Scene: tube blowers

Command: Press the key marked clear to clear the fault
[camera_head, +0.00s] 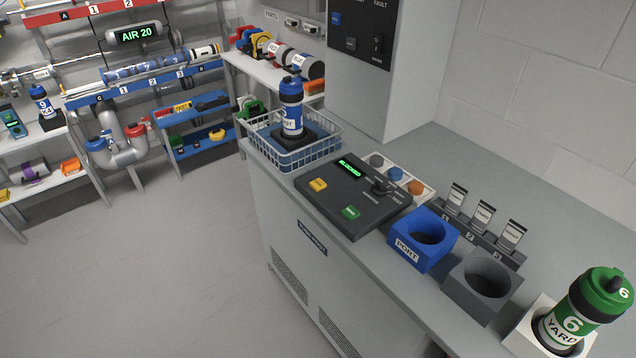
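A dark control box (352,196) sits on the counter, with a small lit display (350,170) whose green text seems to read BLOCKED. It has a yellow key (318,185) on its left side and a green key (351,212) near its front edge. The lettering on both keys is too small to read surely, so I cannot tell which is marked clear. Neither of my grippers shows in the head view.
A wire basket (333,142) holding a blue canister (291,106) stands behind the box. A blue PORT block (422,240), a grey holder (481,287) and a green canister (588,308) stand to the right. Shelves (150,85) line the left; the floor between is clear.

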